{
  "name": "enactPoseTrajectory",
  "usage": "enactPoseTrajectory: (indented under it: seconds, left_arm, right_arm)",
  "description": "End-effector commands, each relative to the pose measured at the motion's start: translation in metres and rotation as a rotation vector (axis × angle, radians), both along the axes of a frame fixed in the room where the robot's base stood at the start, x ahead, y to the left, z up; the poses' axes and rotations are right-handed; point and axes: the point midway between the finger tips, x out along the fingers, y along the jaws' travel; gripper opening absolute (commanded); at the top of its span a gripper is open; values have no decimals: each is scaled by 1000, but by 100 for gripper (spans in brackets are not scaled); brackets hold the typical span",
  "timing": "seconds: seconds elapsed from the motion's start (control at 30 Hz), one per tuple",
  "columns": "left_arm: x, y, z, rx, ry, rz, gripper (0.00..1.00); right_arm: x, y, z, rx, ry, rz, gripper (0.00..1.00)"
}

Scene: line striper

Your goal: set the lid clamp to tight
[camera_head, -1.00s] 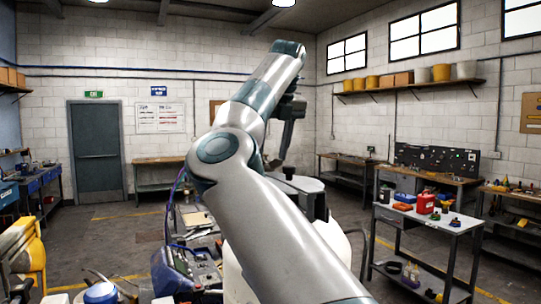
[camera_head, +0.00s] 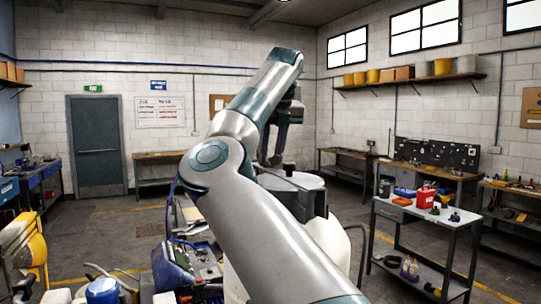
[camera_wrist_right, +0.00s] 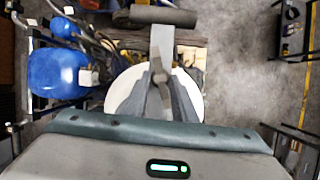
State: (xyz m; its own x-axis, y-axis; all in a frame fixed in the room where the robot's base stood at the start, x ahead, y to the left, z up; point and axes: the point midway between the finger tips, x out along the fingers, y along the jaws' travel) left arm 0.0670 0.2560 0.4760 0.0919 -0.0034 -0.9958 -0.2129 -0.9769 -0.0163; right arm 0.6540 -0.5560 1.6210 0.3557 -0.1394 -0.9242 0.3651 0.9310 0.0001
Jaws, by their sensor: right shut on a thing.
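The right gripper (camera_head: 272,163) hangs at the end of my right arm, just above the dark grey lid (camera_head: 292,181) of a pale tank (camera_head: 318,232) in the head view. In the right wrist view my right gripper (camera_wrist_right: 160,78) is shut on a grey lever (camera_wrist_right: 162,45), which I take to be the lid clamp. A dark crossbar (camera_wrist_right: 163,15) tops the lever. The pale round tank shows behind the fingers. My arm hides much of the machine in the head view. Whether the clamp is tight cannot be seen. My left gripper is not in view.
A blue box with controls (camera_head: 180,265) and cables stands left of the tank. A blue round container (camera_wrist_right: 57,75) lies left in the wrist view. A grey bench (camera_head: 408,213) with a red can (camera_head: 425,196) stands right. Open floor lies between.

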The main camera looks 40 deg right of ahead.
Motion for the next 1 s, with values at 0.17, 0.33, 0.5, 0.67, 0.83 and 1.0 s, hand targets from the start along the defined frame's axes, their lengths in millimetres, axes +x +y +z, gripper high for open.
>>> enactPoseTrajectory:
  seconds: [0.17, 0.33, 0.5, 0.67, 0.83, 1.0]
  left_arm:
    - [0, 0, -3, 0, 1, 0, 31]
    - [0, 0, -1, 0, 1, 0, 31]
    - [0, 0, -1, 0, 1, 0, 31]
    - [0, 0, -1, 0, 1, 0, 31]
    - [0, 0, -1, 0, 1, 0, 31]
    - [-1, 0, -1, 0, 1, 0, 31]
  right_arm:
    - [1, 2, 0, -1, 0, -100, 2]
    - [2, 4, 1, -2, 1, -246, 2]
    - [2, 4, 1, -1, -1, -333, 3]
    - [2, 4, 1, -1, -1, -344, 3]
    - [2, 3, 0, -1, -1, -343, 30]
    - [2, 3, 0, -2, 0, -342, 43]
